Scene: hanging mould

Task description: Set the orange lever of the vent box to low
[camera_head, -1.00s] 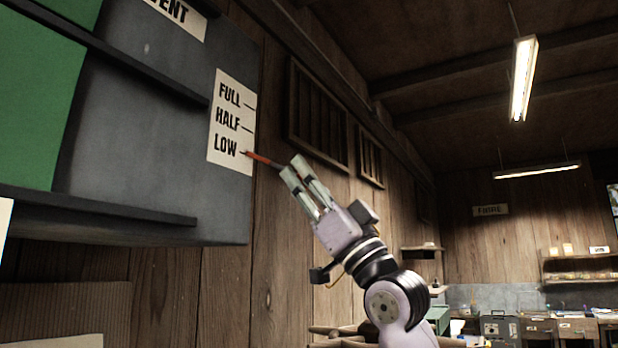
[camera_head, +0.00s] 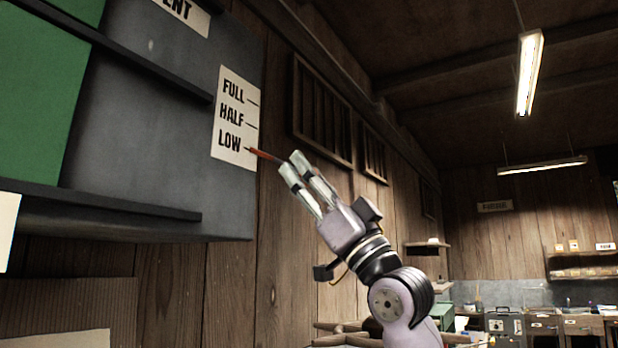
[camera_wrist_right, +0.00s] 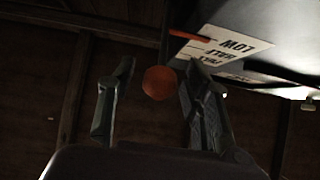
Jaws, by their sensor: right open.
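The grey vent box (camera_head: 150,120) hangs on the wall at the left of the head view. Its white label (camera_head: 235,117) reads FULL, HALF and LOW from top to bottom. The orange lever (camera_head: 264,154) points its tip at the LOW mark. In the right wrist view the lever's pointer (camera_wrist_right: 190,35) and its round orange knob (camera_wrist_right: 159,82) show. My right gripper (camera_head: 291,161) is open at the lever's outer end. In the wrist view its fingers (camera_wrist_right: 157,72) stand either side of the knob, with gaps visible. My left gripper is out of view.
A green panel (camera_head: 35,95) is at the far left of the box, with dark ledges across the box. Plank wall with slatted vents (camera_head: 322,112) runs behind. A small shelf (camera_head: 428,245) and benches lie farther back. Air right of my arm is clear.

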